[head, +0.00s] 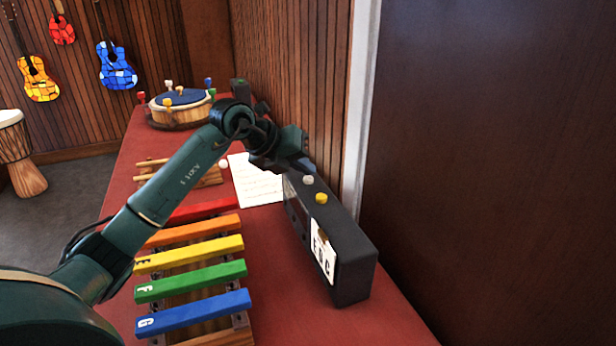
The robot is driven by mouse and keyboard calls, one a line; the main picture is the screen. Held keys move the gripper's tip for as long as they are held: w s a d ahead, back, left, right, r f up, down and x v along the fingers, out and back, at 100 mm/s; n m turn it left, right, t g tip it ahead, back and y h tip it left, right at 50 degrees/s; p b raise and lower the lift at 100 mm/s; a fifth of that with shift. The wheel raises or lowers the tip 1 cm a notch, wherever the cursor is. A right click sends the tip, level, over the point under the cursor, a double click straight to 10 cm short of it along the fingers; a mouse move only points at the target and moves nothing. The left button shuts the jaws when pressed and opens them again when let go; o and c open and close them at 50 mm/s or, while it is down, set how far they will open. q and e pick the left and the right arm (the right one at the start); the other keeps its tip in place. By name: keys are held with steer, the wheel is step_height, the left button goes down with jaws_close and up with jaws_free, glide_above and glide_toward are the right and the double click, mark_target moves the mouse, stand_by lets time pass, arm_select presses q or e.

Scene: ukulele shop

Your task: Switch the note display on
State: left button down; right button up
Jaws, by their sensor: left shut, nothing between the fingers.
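The note display looks to be the long dark box (348,262) on the red table, along the wall side. A white panel with dark letters (323,255) is on its side facing the bars. A white button (308,180) and a yellow button (321,198) stand on its top. My left gripper (304,166) is shut and empty, over the far end of the box, just beyond the white button. I cannot tell whether it touches the box. The far end of the top is partly hidden by the gripper. My right gripper is not in view.
A xylophone with coloured bars (190,281) lies left of the box, under my left arm. A white sheet (256,180) lies behind it. A drum with coloured pegs (180,108) stands at the table's far end. A wood wall and white post border the right side.

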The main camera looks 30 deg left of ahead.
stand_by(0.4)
arm_select(q)
steer(key=shift+f+b, duration=0.3)
steer(key=shift+f, duration=0.2)
steer(key=shift+r+p, duration=0.45)
step_height(320, 180, up, 6)
steer(key=p, duration=0.4)
steer(key=shift+p, duration=0.35)
